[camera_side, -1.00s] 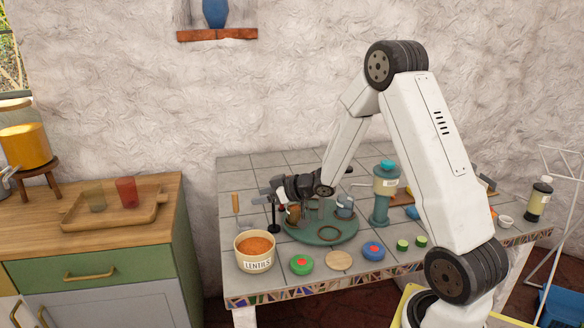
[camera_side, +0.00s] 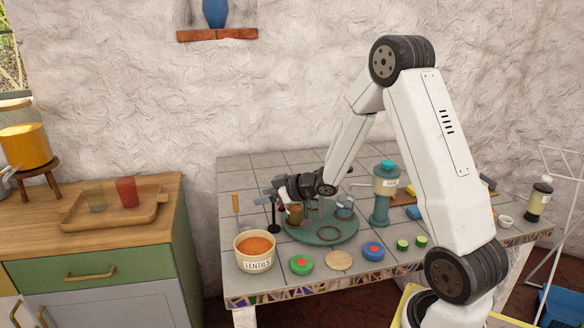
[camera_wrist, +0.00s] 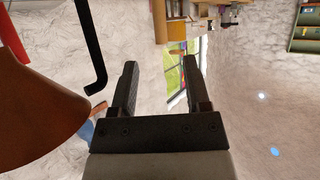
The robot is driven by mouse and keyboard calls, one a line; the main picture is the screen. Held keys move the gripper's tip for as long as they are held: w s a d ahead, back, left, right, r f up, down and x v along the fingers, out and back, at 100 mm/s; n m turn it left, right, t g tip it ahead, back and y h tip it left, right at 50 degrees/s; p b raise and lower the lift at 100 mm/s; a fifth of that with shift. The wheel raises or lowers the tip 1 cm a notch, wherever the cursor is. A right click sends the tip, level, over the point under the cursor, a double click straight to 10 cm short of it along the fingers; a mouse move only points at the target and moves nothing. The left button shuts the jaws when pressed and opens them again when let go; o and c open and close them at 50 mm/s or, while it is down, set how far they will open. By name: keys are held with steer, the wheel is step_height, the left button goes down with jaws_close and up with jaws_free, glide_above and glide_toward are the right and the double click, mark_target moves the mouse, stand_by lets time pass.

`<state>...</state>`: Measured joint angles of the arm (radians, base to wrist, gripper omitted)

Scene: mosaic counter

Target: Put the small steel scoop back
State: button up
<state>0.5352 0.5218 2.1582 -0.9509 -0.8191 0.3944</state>
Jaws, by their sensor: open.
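My gripper (camera_side: 271,191) is above the left part of the round green turntable (camera_side: 345,236), close to a brown jar (camera_side: 295,214). In the wrist view my gripper (camera_wrist: 160,66) has its two dark fingers apart with nothing between them. A large brown rounded form (camera_wrist: 35,105) fills the left of that view, beside the fingers and apart from them. A black hooked bar (camera_wrist: 90,45) shows near the left finger. I cannot make out the small steel scoop in either view.
A dark stand (camera_side: 273,215) and a wooden-handled tool (camera_side: 236,204) are left of the turntable. A teal grinder (camera_side: 383,200) stands right.

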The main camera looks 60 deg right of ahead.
steer(key=s+a+g+h, duration=0.1)
steer(key=s+a, duration=0.1)
steer(key=s+a+m+g+h, duration=0.1)
steer(key=s+a+g, duration=0.1)
steer(key=a, duration=0.1)
steer(key=s+a+g+h, duration=0.1)
steer(key=s+a+g, duration=0.1)
steer(key=s, duration=0.1)
steer(key=shift+a+f+m, duration=0.3)
steer(key=shift+m, duration=0.1)
steer(key=s+a+f+g, duration=0.1)
steer(key=s+a+g, duration=0.4)
steer(key=s+a, duration=0.3)
steer(key=s, duration=0.3)
steer(key=shift+s+y, duration=0.4)
